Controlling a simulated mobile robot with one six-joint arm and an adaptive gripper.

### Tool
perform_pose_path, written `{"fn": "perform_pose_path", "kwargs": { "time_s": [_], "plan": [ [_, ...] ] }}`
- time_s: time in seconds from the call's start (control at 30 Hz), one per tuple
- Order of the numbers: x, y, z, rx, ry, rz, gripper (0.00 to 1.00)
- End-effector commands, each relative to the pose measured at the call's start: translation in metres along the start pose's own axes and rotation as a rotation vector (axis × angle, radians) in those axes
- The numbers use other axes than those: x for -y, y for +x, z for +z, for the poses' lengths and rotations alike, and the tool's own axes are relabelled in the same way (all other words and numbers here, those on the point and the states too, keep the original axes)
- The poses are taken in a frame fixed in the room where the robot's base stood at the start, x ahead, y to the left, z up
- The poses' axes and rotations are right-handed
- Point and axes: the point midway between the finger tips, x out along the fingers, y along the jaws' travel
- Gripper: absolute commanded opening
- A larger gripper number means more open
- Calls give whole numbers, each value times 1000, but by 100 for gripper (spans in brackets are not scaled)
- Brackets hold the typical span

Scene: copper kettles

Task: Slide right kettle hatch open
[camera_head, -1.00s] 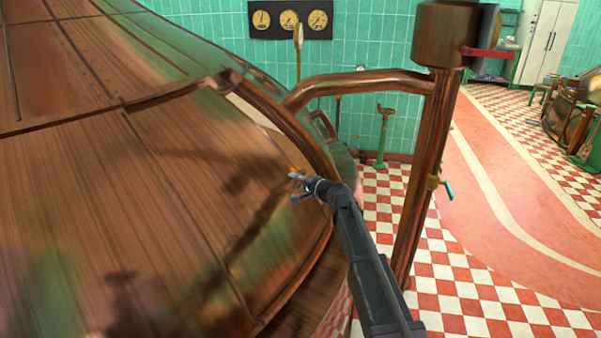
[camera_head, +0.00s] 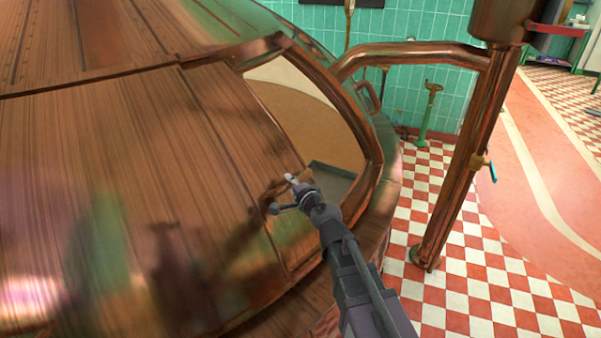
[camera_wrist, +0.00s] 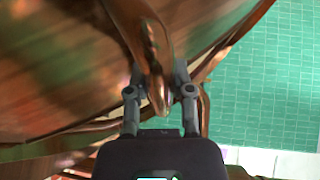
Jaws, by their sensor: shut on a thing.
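The copper kettle (camera_head: 110,110) fills the left of the head view. Its hatch panel (camera_head: 235,165) lies to the left of a wide opening (camera_head: 310,120), through which a pale tan inside shows. The opening's copper frame (camera_head: 366,120) curves along its right side. My gripper (camera_head: 283,195) is at the hatch's right edge, low in the opening. In the wrist view my gripper (camera_wrist: 160,95) has its fingers on either side of a copper handle (camera_wrist: 150,55) and is shut on it. The fingers' contact is partly hidden in the head view.
A copper pipe (camera_head: 455,160) stands to the right of the kettle, with a small blue-handled valve (camera_head: 491,171). A green stand (camera_head: 428,110) is by the tiled wall. The checkered floor (camera_head: 480,270) is open at the lower right.

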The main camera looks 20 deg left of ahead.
Motion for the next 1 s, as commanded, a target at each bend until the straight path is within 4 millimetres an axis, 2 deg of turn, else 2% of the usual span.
{"fn": "perform_pose_path", "kwargs": {
  "time_s": [0.03, 0.37, 0.4, 0.47, 0.5, 1.0],
  "plan": [
    [-2, -9, 2, -6, -1, 1, 0],
    [-2, -13, -12, -32, 2, -3, 0],
    [-2, -13, -13, -33, 3, -3, 42],
    [-2, -13, -14, -34, 3, -3, 60],
    [-2, -13, -14, -34, 3, -3, 65],
    [-1, -11, -14, -33, 4, -4, 65]
  ]
}}
